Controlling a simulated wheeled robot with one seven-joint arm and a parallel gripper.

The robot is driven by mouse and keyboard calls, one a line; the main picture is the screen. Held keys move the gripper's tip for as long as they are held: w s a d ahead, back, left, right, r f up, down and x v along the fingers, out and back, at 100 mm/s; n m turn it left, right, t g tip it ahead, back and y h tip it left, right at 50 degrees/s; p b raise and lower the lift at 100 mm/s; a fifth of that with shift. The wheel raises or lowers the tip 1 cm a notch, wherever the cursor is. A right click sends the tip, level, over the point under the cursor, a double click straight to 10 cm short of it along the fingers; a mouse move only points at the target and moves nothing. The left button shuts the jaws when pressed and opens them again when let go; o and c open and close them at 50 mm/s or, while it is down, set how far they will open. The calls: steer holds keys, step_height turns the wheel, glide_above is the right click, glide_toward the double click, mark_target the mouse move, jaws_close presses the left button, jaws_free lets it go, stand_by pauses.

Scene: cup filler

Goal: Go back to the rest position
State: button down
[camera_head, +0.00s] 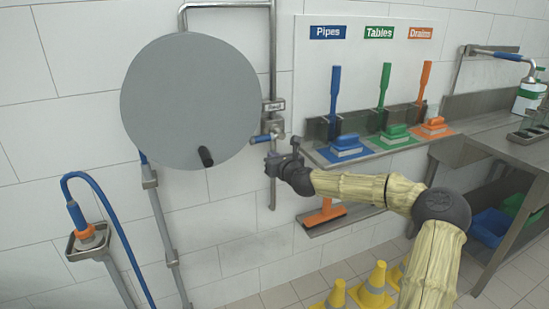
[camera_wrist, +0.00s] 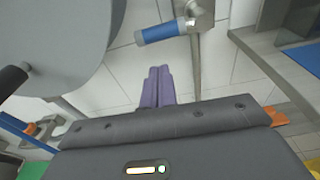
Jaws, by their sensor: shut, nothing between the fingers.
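My gripper (camera_head: 272,163) is stretched out toward the tiled wall in the head view, just below a blue-handled valve (camera_head: 262,138) on a metal pipe. In the wrist view its two purple fingers (camera_wrist: 158,88) lie side by side, shut, with nothing between them. The blue valve handle also shows in the wrist view (camera_wrist: 160,32), above the fingertips and apart from them. My arm reaches in from the lower right of the head view.
A large grey disc (camera_head: 190,100) with a black handle (camera_head: 206,157) is left of my gripper. A metal shelf with a blue brush (camera_head: 345,145), a green brush (camera_head: 395,132) and an orange brush (camera_head: 433,124) is right. Yellow cones (camera_head: 375,287) stand below my arm.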

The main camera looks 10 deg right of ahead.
steer(key=s+a+f+n+g+y, duration=0.1)
steer(key=s+a+f+n+g, duration=0.1)
steer(key=s+a+f+n, duration=0.3)
steer(key=s+a+f+n+g+y, duration=0.1)
steer(key=s+a+f+n+g, duration=0.15)
steer(key=a+n, duration=0.45)
steer(key=s+a+f+n+g+h, duration=0.1)
steer(key=s+f+n+g, duration=0.5)
steer(key=s+n, duration=0.55)
steer(key=s+d+n+g+h, duration=0.15)
steer(key=s+d+n, duration=0.35)
steer(key=s, duration=0.6)
steer(key=s+d+n+g+h, duration=0.1)
steer(key=s+d+n+h, duration=0.4)
steer(key=s, duration=0.6)
step_height(320, 180, up, 19)
steer(key=y+p, duration=0.2)
steer(key=p, duration=1.6)
steer(key=shift+s+a+f+n+p, duration=0.2)
steer(key=shift+s+a+n+p, duration=0.05)
steer(key=shift+s+n+p, duration=0.1)
